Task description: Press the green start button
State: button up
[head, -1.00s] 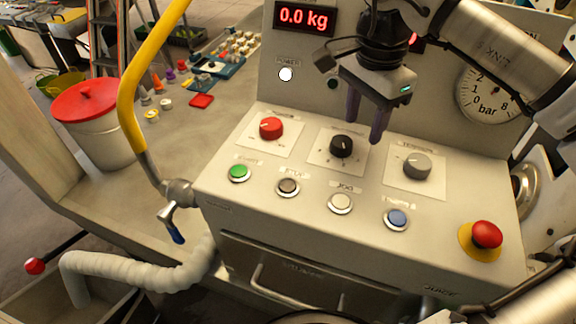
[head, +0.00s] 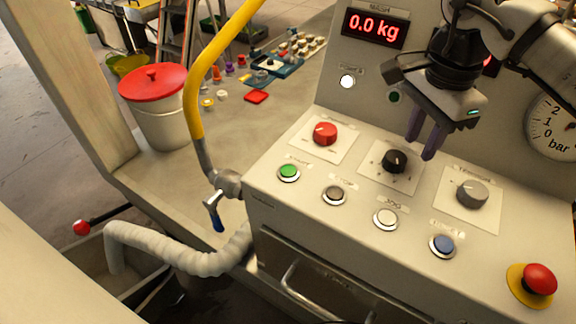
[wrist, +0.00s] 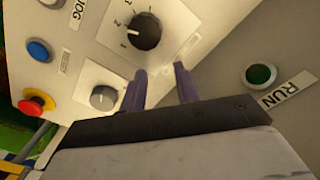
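The green start button (head: 289,172) sits in a metal ring at the left end of the button row on the sloping console (head: 262,190). It is unobstructed in the head view and not seen in the wrist view. My gripper (head: 420,147) hangs over the console, right of and above the green button, with its fingers pointing down by the black knob (head: 395,160). In the wrist view a gap shows between the two dark fingers (wrist: 161,70), with nothing held. The black knob (wrist: 144,32) is just beyond them.
A dark button (head: 334,195), a white button (head: 385,218) and a blue button (head: 442,245) continue the row. A red knob (head: 325,132) is above the green button. A red emergency stop (head: 539,279) is at right. A yellow hose (head: 192,95) rises left of the console.

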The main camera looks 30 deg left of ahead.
grip_shut()
dwell(1.4)
